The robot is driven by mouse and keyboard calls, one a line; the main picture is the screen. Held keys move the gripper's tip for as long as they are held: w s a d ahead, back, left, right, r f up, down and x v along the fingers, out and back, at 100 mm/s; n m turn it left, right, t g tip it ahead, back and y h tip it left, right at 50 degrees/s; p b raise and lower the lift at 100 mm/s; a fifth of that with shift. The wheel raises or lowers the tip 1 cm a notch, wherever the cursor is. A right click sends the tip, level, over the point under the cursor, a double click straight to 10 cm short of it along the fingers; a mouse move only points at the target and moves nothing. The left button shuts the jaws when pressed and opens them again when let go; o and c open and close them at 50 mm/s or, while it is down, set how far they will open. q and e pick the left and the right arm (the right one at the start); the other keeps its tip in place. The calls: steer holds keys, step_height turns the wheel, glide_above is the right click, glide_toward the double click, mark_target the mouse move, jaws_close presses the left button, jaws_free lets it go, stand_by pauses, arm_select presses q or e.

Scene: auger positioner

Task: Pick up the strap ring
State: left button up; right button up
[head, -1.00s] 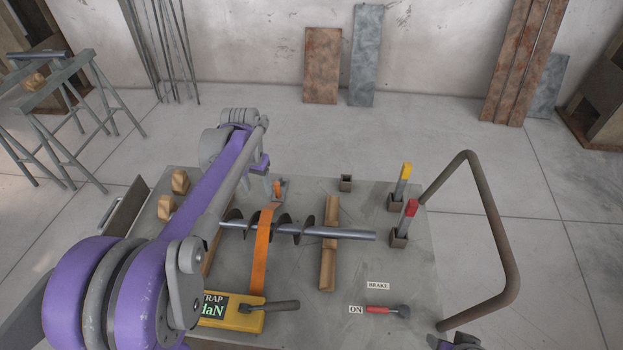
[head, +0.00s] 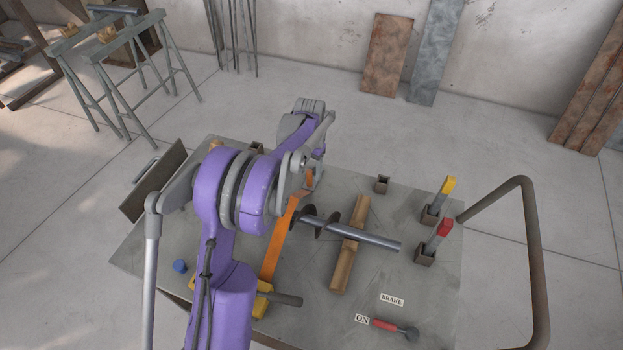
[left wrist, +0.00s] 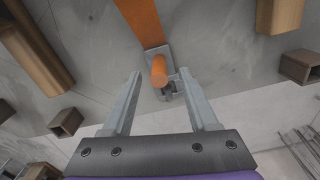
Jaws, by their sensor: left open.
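The strap ring (left wrist: 159,72) shows in the left wrist view as a short orange loop on a grey metal fitting at the end of the wide orange strap (left wrist: 140,20). My left gripper (left wrist: 161,76) is open, with its two fingers on either side of the ring and nothing held. I cannot tell whether a finger touches the fitting. My right gripper is not in view.
The deck (head: 425,285) also carries a wooden block (head: 350,250), two socketed levers with yellow (head: 448,186) and red (head: 444,226) tops, and a red brake handle (head: 388,325). A bent rail (head: 530,240) stands at the right. Square sockets (left wrist: 67,122) flank the gripper.

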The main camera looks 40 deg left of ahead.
mark_target(310, 179)
arm_select(q)
steer(key=shift+s+f, duration=0.15)
steer(key=shift+f, duration=1.8)
jaws_close()
